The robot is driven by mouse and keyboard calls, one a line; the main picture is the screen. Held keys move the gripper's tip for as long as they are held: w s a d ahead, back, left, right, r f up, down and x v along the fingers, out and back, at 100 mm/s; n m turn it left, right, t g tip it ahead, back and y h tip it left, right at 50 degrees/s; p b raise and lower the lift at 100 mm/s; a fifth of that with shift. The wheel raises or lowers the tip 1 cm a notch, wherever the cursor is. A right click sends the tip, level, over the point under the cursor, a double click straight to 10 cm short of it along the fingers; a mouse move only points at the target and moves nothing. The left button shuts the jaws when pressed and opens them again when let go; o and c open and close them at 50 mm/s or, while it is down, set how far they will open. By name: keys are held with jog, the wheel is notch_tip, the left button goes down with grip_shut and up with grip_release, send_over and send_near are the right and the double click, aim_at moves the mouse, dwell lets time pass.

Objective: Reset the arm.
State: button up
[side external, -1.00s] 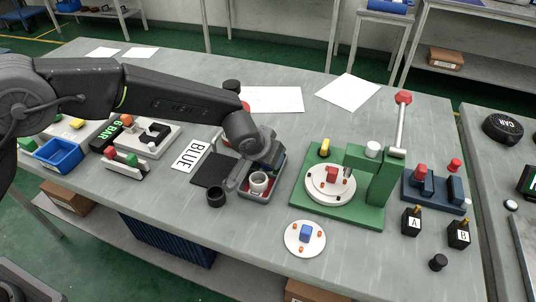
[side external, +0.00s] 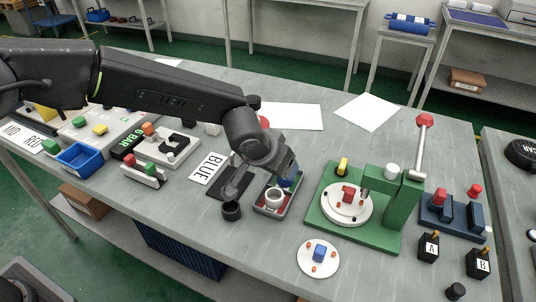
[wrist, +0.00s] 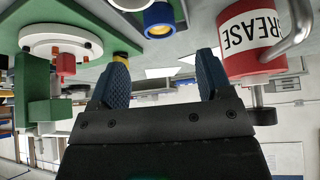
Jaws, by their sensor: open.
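My gripper (wrist: 163,65) is open, with its two blue-padded fingers apart and nothing between them in the wrist view. In the side view my wrist is over the area beside a grey tray (side external: 258,208) with a red inside; the fingertips are hard to make out there. A red GREASE can (wrist: 250,38) is close to one finger in the wrist view, and is mostly hidden behind my arm in the side view.
A green press (side external: 393,230) with a red-knobbed lever stands right of the tray. A black cup (side external: 231,211) and a BLUE card (side external: 208,168) are left of it. A white disc (side external: 319,258) lies in front. A blue bin (side external: 80,157) stands at the left.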

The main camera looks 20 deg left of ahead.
jog(key=v, duration=0.6)
jog(key=s+a+r+n+y, duration=0.1)
jog(key=s+a+r, duration=0.35)
jog(key=a, duration=0.35)
jog(key=s+a+r, duration=0.4)
jog(key=a+r, duration=0.1)
jog(key=a, duration=0.3)
jog(key=s+a, duration=0.4)
jog(key=s, duration=0.4)
jog(key=s+a+n, duration=0.1)
jog(key=s+a, duration=0.4)
jog(key=s, duration=0.3)
jog(key=shift+s+f+g, duration=0.2)
jog(key=shift+f+g, duration=0.2)
jog(key=shift+f, duration=0.05)
